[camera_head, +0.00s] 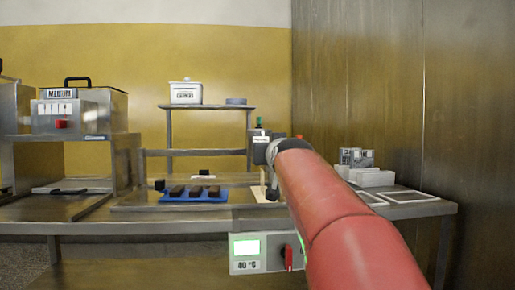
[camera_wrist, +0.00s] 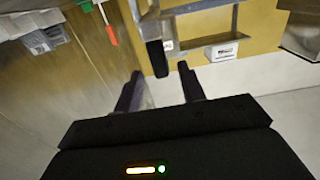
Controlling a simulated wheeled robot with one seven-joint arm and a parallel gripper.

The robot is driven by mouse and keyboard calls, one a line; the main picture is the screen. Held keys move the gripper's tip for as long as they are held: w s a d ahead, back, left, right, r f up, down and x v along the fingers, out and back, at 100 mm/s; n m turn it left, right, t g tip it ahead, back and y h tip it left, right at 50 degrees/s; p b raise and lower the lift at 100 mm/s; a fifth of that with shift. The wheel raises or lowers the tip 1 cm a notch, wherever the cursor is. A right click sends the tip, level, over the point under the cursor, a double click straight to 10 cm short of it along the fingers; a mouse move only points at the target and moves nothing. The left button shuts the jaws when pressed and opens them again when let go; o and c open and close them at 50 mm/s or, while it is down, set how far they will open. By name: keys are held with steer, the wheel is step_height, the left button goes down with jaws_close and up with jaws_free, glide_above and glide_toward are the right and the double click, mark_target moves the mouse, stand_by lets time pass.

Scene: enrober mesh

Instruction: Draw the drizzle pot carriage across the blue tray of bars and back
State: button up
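The blue tray (camera_head: 222,197) lies on the steel bench, left of my arm in the head view. Several dark bars (camera_head: 195,191) sit on it in a row. A grey box-like pot with a label (camera_head: 260,146), which looks like the drizzle pot, stands right of the tray. My arm's end partly covers it, so its carriage is hard to make out. My gripper (camera_wrist: 160,82) has its two dark fingers apart in the wrist view, with nothing visible between them. A black upright piece (camera_wrist: 156,58) shows beyond the fingertips; I cannot tell whether it belongs to the carriage. The head view hides my fingers.
A steel melter (camera_head: 107,112) stands on a raised stand at left. A white labelled box (camera_head: 185,93) sits on the rear shelf. A control box with a red switch (camera_head: 267,252) hangs at the bench front. White pieces and frames (camera_head: 372,178) lie at right beside the wall.

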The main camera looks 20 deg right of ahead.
steer(key=shift+p+x, duration=0.6)
steer(key=shift+x, duration=1.35)
jaws_close()
